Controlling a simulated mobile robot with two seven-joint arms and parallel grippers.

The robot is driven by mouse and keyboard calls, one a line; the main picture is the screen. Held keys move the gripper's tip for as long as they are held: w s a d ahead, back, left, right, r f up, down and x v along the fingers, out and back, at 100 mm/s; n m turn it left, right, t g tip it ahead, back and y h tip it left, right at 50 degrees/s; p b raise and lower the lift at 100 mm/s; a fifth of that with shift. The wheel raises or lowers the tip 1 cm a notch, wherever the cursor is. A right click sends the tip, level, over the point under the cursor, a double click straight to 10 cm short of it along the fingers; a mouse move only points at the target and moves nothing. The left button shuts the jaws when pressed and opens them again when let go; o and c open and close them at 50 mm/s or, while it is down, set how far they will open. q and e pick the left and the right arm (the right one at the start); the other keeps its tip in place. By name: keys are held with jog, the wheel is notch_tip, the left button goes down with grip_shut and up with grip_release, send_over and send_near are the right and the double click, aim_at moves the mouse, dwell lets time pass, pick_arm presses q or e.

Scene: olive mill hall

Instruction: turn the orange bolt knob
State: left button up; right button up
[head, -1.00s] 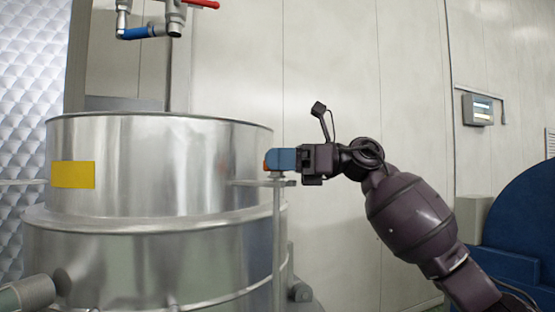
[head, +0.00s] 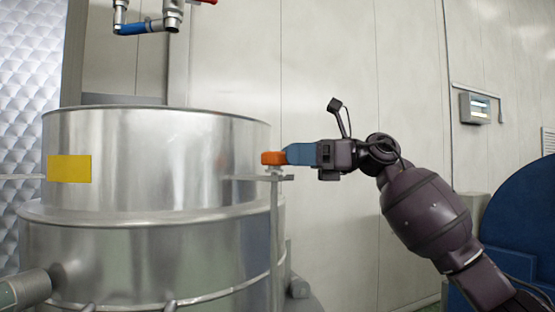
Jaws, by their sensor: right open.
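The orange bolt knob (head: 271,158) sits on top of a thin metal post beside the right side of the steel tank. My right gripper (head: 289,155) is open, with its blue fingers just to the right of the knob. The fingertips are at or very near the knob's right edge; I cannot tell whether they touch it. The knob's left and front sides are uncovered. My left gripper is not in view.
The large steel tank (head: 150,165) with a yellow label (head: 69,169) fills the left. Pipes with a blue-handled valve (head: 138,27) hang above it. A wall panel (head: 475,108) and a dark blue round machine (head: 525,225) are at right. The air above the knob is clear.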

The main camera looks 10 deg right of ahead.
jog(key=s+d+b, duration=0.1)
jog(key=d, duration=0.5)
jog(key=shift+d, duration=0.4)
jog(key=shift+c, duration=0.4)
